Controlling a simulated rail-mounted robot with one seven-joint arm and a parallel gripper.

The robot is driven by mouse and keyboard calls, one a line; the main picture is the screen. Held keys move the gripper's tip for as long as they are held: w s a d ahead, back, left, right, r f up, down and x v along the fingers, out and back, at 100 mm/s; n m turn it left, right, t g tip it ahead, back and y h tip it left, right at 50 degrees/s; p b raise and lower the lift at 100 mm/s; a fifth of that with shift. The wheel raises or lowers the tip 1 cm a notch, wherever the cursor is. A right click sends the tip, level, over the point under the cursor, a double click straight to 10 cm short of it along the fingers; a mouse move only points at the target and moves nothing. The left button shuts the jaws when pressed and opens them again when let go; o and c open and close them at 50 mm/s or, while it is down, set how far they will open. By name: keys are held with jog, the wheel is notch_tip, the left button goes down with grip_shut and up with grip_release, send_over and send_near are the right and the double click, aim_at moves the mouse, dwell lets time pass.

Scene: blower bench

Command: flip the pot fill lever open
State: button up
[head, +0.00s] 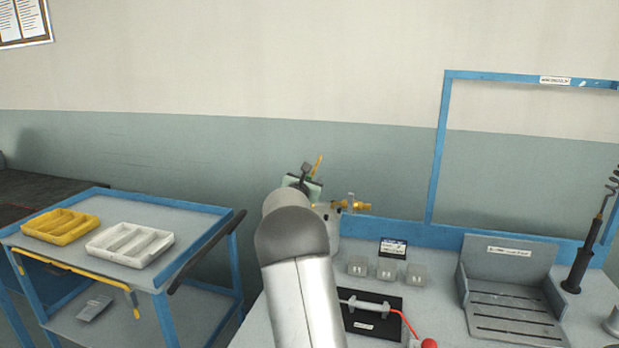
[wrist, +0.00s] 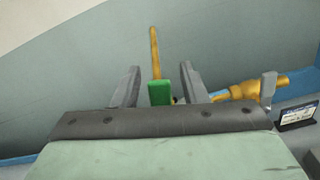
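My gripper (wrist: 160,70) is open, with its two grey fingers apart. Between them in the wrist view stand a green block (wrist: 160,93) and an upright yellow rod (wrist: 155,50); I see no finger touching either. The yellow rod also shows just beyond my gripper (head: 307,171) in the head view (head: 318,163). A brass valve fitting (wrist: 238,91) with a small upright grey lever (wrist: 268,86) lies to the right of the fingers; the brass also shows in the head view (head: 354,205). No label tells which is the pot fill lever. My arm and gripper hide the fixture's lower part.
A blue-framed cart (head: 195,215) with a yellow tray (head: 60,226) and a white tray (head: 130,245) stands left. On the bench are clear cups (head: 386,268), a black mat (head: 372,328), a grey slotted stand (head: 512,300) and a soldering iron (head: 585,255).

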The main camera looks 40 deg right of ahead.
grip_shut()
jog(key=n, duration=0.1)
jog(key=w+n, duration=0.1)
jog(key=n, duration=0.1)
jog(key=shift+a, duration=0.35)
grip_release()
jog(key=shift+a, duration=0.1)
jog(key=b+v, duration=0.3)
jog(key=v, duration=1.4)
jog(key=shift+s, duration=0.15)
